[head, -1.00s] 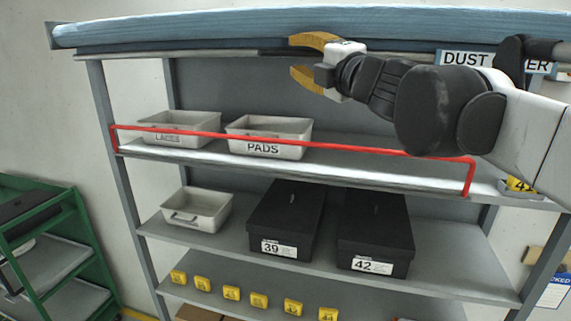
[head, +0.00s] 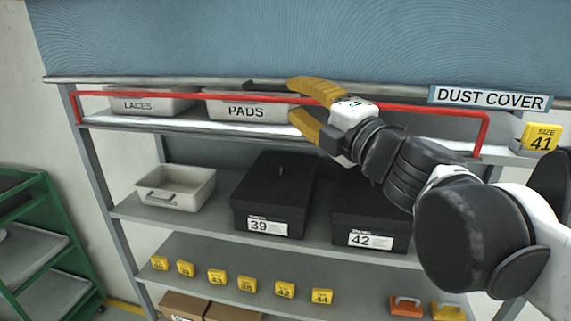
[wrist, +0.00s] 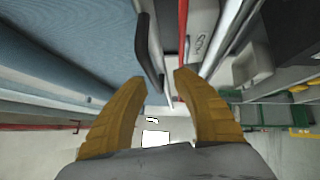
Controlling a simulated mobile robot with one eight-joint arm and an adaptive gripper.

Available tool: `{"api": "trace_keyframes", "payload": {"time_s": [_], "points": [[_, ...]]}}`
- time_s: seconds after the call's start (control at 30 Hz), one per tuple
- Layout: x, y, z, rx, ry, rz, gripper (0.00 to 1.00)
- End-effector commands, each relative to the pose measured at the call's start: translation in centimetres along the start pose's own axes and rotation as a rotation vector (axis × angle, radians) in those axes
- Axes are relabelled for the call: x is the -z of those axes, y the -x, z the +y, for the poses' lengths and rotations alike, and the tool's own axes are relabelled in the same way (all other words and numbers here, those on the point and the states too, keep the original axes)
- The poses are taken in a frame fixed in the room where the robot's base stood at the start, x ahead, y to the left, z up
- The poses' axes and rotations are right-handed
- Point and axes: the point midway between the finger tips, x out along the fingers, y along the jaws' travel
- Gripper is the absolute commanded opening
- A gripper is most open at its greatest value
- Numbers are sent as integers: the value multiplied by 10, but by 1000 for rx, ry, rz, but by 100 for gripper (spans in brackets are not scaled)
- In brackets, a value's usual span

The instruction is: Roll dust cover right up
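The blue dust cover (head: 290,40) hangs as a ribbed sheet across the top of the rack, its lower edge just above the top-shelf bins. Its label, DUST COVER (head: 490,98), hangs at the right. A dark handle (head: 268,86) sits at the lower edge; it also shows in the wrist view (wrist: 148,50). My gripper (head: 291,101) is at the handle's right end, its yellow fingers apart. In the wrist view my gripper (wrist: 161,78) has the handle's near end between or just beyond its fingertips; I cannot tell whether they touch.
A red rail (head: 240,97) runs along the top shelf, close to my fingers. Behind it stand the LACES bin (head: 150,106) and PADS bin (head: 245,111). Black boxes 39 (head: 270,205) and 42 (head: 365,222) stand below. A green rack (head: 50,235) is at left.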

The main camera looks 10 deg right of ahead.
Motion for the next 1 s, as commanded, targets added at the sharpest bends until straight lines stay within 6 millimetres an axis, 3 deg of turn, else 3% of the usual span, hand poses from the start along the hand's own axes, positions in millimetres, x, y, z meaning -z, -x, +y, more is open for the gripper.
{"api": "trace_keyframes", "payload": {"time_s": [0.1,0.4,0.73,1.0], "points": [[-1,26,-1,0,1,-3,34],[0,72,-2,2,-5,-7,34],[-25,40,-38,77,-142,-218,34],[-28,17,-64,179,-223,-403,34]]}}
